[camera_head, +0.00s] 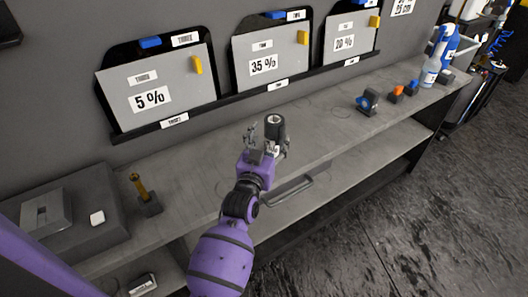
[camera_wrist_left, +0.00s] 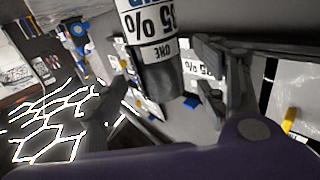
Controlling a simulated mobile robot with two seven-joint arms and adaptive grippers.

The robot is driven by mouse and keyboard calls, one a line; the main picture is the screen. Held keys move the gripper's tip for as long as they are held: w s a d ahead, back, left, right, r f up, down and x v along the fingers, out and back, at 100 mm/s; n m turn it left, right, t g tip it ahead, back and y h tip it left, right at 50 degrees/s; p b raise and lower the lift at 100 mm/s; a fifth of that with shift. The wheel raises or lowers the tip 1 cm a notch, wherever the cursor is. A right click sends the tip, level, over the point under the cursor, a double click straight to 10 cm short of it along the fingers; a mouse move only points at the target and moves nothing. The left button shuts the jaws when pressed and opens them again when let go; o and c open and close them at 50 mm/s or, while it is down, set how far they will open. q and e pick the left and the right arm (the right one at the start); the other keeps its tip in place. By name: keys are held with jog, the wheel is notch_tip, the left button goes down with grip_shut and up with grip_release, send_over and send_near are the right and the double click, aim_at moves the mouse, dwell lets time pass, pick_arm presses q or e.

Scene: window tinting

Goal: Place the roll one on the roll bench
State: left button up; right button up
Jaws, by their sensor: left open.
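Roll one (camera_head: 275,129) is a dark cylinder with its round end facing up in the head view. In the left wrist view, the roll (camera_wrist_left: 160,82) shows a white label reading "ONE" and "35 %". My left gripper (camera_head: 268,142) is at the roll over the grey bench (camera_head: 330,115), with its fingers open. In the wrist view, the open fingers (camera_wrist_left: 163,80) appear on either side of the roll; I cannot tell whether they touch it. The roll's lower part is hidden by the gripper. My right gripper is not in view.
A brass-coloured tool (camera_head: 139,187) and a grey box (camera_head: 70,215) are at the left. A blue dispenser (camera_head: 368,102) and a spray bottle (camera_head: 433,62) are at the right.

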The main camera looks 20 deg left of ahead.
pick_arm(q)
jog(key=s, duration=0.7)
jog(key=shift+s+d, duration=0.15)
jog(key=shift+d, duration=0.05)
